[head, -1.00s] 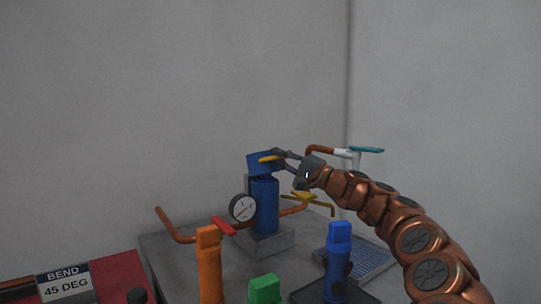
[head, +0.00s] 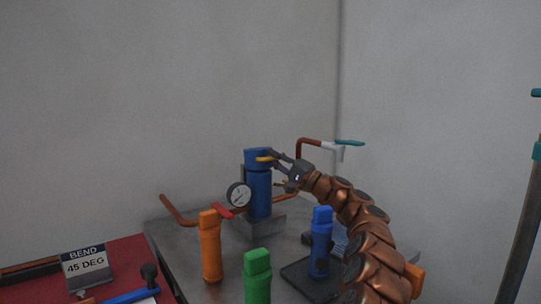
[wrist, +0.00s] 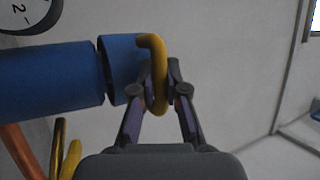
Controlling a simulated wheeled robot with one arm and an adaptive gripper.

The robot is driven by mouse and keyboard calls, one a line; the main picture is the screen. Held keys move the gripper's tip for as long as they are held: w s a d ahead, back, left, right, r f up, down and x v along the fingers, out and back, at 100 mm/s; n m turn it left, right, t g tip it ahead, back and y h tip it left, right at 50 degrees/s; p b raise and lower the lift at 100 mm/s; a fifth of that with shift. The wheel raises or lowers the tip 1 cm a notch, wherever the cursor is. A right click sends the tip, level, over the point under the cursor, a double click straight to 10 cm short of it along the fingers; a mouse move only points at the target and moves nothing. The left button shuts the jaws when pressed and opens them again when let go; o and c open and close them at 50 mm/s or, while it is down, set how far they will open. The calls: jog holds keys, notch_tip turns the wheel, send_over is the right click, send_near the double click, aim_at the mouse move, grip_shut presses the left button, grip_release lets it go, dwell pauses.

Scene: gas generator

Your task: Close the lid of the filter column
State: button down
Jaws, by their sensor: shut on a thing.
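The blue filter column (head: 259,193) stands upright on a grey block in the head view. It lies sideways at the left of the wrist view (wrist: 45,78). Its blue lid (head: 257,157) is over the column's top. In the wrist view a narrow dark gap shows between the lid (wrist: 122,68) and the column, and the lid looks slightly tilted. My gripper (head: 276,158) reaches in from the right and is shut on the lid's yellow handle (wrist: 158,70). The handle passes between the two fingers (wrist: 157,92).
A pressure gauge (head: 238,195) and a red valve lever (head: 227,211) sit left of the column. Orange (head: 210,247), green (head: 257,277) and blue (head: 321,243) canisters stand in front. A copper pipe with a teal lever (head: 349,142) rises behind my gripper.

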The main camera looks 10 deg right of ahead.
jog(key=shift+d+f, duration=0.3)
jog(key=shift+f, duration=0.05)
jog(key=shift+s+a+r, duration=0.1)
dwell(0.4)
jog(key=c, duration=1.5)
grip_release()
jog(key=shift+a, duration=0.1)
jog(key=shift+o, duration=0.2)
